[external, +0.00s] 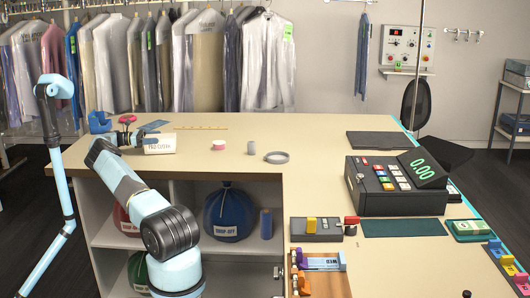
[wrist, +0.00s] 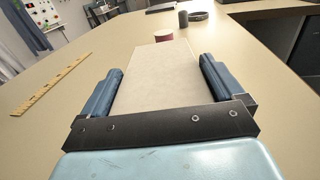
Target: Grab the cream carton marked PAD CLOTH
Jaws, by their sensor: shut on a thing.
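The cream carton marked PAD CLOTH (external: 160,145) is at the left part of the counter in the external view, its printed side facing the camera. My gripper (external: 148,134) is at the carton, with my arm reaching in from the front. In the wrist view the carton (wrist: 155,82) fills the space between the two blue fingers of my gripper (wrist: 161,68), one along each side. The gripper is shut on it. I cannot tell whether the carton touches the counter or is slightly raised.
A wooden ruler (wrist: 50,84) lies left of the carton in the wrist view. A blue object (external: 98,123) stands behind the gripper. A cash register (external: 390,186) is at right.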

